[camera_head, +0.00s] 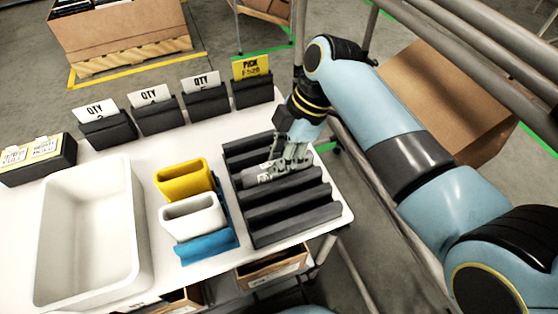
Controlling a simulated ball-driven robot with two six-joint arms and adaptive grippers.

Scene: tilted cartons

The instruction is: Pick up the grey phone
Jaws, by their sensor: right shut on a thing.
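My right gripper (287,162) reaches down over the dark ribbed rack (290,212) at the right end of the white table. It is shut on the grey phone (258,174), which lies low in a slot between the rack's ridges. The fingers cover part of the phone, so I cannot tell whether it is clear of the rack. My left gripper is not in view.
A white bin (136,230) stands at the left of the table. Yellow (184,180), white (193,216) and blue (207,246) holders stand left of the rack. Dark card stands (158,116) line the back edge. Metal rails (455,50) run at the upper right.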

